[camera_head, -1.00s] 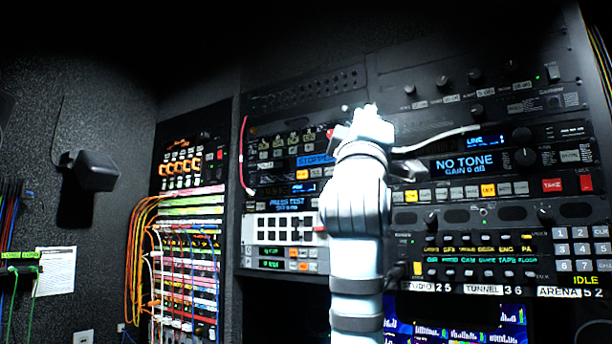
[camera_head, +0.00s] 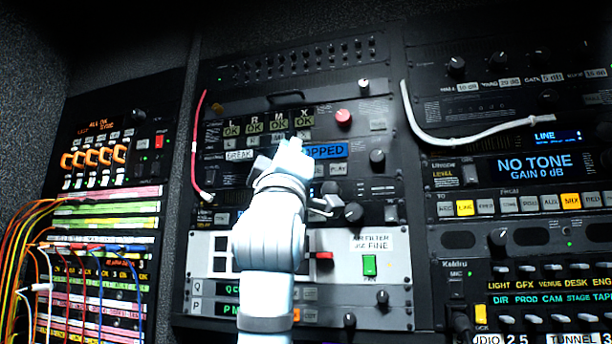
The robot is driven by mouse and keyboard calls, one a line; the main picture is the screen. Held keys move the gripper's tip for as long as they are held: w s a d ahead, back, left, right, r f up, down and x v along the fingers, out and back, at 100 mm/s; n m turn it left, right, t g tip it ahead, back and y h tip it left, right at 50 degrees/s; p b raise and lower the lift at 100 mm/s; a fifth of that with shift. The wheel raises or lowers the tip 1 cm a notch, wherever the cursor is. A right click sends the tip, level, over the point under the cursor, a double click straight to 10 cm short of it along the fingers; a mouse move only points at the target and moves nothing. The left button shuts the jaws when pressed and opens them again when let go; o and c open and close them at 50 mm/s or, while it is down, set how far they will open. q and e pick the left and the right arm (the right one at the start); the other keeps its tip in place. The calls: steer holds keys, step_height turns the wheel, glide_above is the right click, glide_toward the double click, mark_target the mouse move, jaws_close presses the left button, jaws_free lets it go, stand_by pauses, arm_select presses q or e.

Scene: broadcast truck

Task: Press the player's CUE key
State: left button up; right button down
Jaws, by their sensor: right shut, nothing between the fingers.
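The player is the rack unit with the blue display (camera_head: 325,151), whose visible letters read "OPPED". A key marked PLAY (camera_head: 337,169) shows below the display's right part. My right gripper (camera_head: 290,147) is shut and empty, in front of the display's left end. The gripper and my pale arm cover the panel below and left of the display. No key marked CUE can be read; the keys there are hidden. I cannot tell whether the fingertips touch the panel. My left gripper is not in view.
A key marked BREAK (camera_head: 240,155) is left of the gripper. A red knob (camera_head: 343,117) and a dark knob (camera_head: 377,156) stick out nearby. A white cable (camera_head: 440,138) loops at the right, a red cable (camera_head: 195,150) hangs at the left.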

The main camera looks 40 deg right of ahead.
arm_select(q)
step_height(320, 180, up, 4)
steer(key=p, duration=0.4)
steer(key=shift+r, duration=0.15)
arm_select(e)
steer(key=w+d, duration=0.6)
steer(key=d, duration=0.1)
steer(key=shift+s+f, duration=0.1)
steer(key=shift+s, duration=0.05)
arm_select(q)
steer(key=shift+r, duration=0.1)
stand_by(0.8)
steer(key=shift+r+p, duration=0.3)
steer(key=shift+p, duration=0.25)
arm_select(e)
steer(key=shift+w+d, duration=0.3)
steer(key=shift+d, duration=0.05)
